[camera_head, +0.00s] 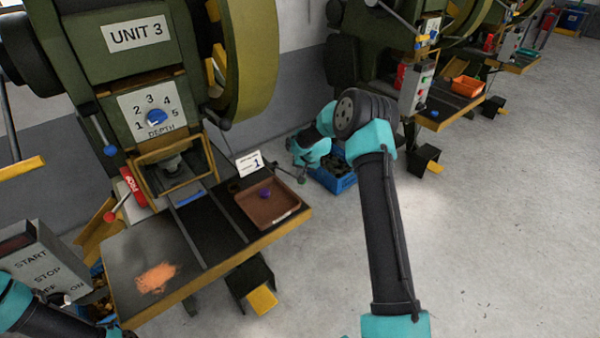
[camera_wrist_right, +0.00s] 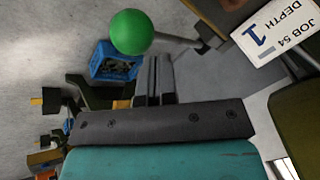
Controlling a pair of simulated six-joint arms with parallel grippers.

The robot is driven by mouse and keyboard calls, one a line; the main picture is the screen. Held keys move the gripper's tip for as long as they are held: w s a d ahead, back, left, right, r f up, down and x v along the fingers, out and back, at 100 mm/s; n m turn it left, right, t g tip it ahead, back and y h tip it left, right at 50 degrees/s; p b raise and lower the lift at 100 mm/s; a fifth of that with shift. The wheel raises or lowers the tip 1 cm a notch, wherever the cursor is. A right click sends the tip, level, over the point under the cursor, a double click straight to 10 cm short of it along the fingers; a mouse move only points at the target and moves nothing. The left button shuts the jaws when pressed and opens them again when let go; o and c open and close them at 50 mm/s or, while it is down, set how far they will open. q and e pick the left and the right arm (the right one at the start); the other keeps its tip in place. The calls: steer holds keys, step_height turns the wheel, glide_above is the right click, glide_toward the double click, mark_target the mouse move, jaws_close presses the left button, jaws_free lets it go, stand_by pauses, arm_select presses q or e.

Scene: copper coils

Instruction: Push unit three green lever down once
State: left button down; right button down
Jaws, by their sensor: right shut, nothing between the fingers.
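The unit three press (camera_head: 137,35) stands at the left of the head view. The green lever's round knob (camera_wrist_right: 132,32) shows in the right wrist view on a grey rod. In the head view I cannot make out this knob. My right gripper (camera_wrist_right: 154,62) is shut and empty, with its fingertips just below the knob and rod in the wrist picture; I cannot tell if they touch. In the head view my right gripper (camera_head: 302,178) is beside the press table, near the job card. My left arm shows at the bottom left, but its gripper is out of view.
The press table (camera_head: 208,285) carries a brown tray (camera_head: 278,215) with a purple piece and orange filings (camera_head: 155,278). A job card (camera_head: 249,163) reads depth 1, while the dial (camera_head: 156,117) sits above. A blue crate (camera_head: 335,183) is on the floor.

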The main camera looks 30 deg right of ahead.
steer(key=shift+s+f, duration=0.25)
steer(key=shift+f, duration=0.4)
steer(key=shift+s+f, duration=0.25)
steer(key=shift+f, duration=0.4)
stand_by(1.6)
steer(key=shift+r, duration=0.15)
stand_by(0.4)
steer(key=shift+w+r, duration=0.35)
steer(key=shift+r, duration=0.55)
steer(key=shift+w+r, duration=0.35)
steer(key=shift+r, duration=0.5)
steer(key=shift+w+r, duration=0.35)
steer(key=shift+r, duration=0.55)
steer(key=r, duration=0.1)
steer(key=w+r, duration=0.1)
steer(key=r, duration=0.2)
steer(key=shift+w+a+r, duration=0.2)
steer(key=shift+w+r, duration=0.15)
steer(key=shift+w, duration=0.05)
